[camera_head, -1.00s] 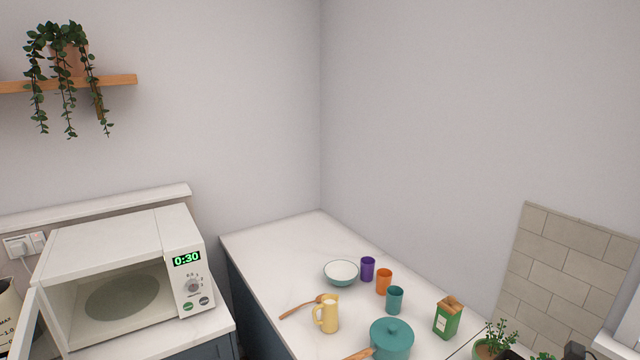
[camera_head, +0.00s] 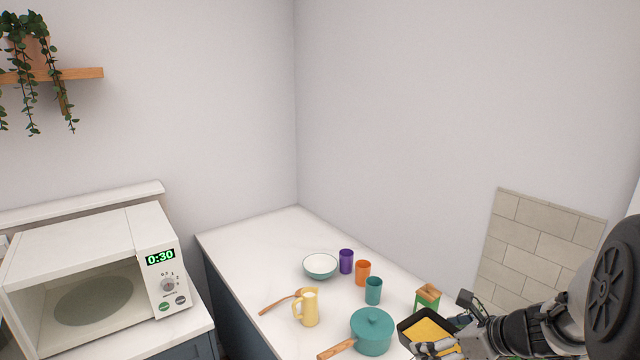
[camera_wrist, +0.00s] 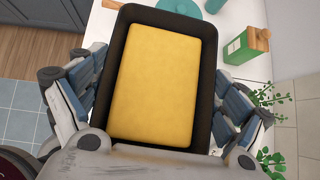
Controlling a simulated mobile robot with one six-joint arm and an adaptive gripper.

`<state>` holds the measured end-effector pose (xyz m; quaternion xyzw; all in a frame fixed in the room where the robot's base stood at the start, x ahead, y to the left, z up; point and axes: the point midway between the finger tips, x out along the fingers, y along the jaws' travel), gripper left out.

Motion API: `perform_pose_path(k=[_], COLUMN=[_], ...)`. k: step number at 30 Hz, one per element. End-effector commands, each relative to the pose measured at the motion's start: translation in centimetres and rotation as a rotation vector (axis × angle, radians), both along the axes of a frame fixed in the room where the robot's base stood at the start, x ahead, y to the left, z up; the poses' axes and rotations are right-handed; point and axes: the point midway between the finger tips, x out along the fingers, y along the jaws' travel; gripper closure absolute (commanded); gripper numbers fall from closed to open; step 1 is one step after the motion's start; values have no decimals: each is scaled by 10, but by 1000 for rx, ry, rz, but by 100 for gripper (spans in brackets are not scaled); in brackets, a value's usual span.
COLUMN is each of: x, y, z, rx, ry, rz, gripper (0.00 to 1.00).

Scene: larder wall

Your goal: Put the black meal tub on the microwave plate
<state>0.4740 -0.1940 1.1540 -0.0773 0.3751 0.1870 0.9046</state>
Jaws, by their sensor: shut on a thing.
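The black meal tub (camera_head: 409,328) with yellow food in it is at the lower right of the head view, in front of the green carton. My gripper (camera_head: 440,346) is shut on the tub. In the wrist view the tub (camera_wrist: 122,60) fills the middle, with fingers of my gripper (camera_wrist: 160,105) at both its sides. The microwave (camera_head: 85,255) stands at the left with its front open. The round microwave plate (camera_head: 93,300) lies bare inside it.
A teal pot (camera_head: 372,333), yellow jug (camera_head: 307,308), wooden spoon (camera_head: 280,303), bowl (camera_head: 320,266), purple cup (camera_head: 346,261), orange cup (camera_head: 363,273), teal cup (camera_head: 373,291) and green carton (camera_head: 427,298) stand on the right counter. A gap parts the two counters.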

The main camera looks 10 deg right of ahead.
Motion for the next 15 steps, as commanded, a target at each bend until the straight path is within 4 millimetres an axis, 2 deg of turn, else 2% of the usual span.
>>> perform_pose_path(k=[1,6,9,12,15], x=[12,31,33,31,28], y=[28,104,139,166,183], z=[0,5,6,7,7], rx=[-2,-1,-1,-1,0], ry=[-4,-4,-4,-3,-2], rz=[4,-39,-63,-81,-97], gripper=[48,48,48,48,48])
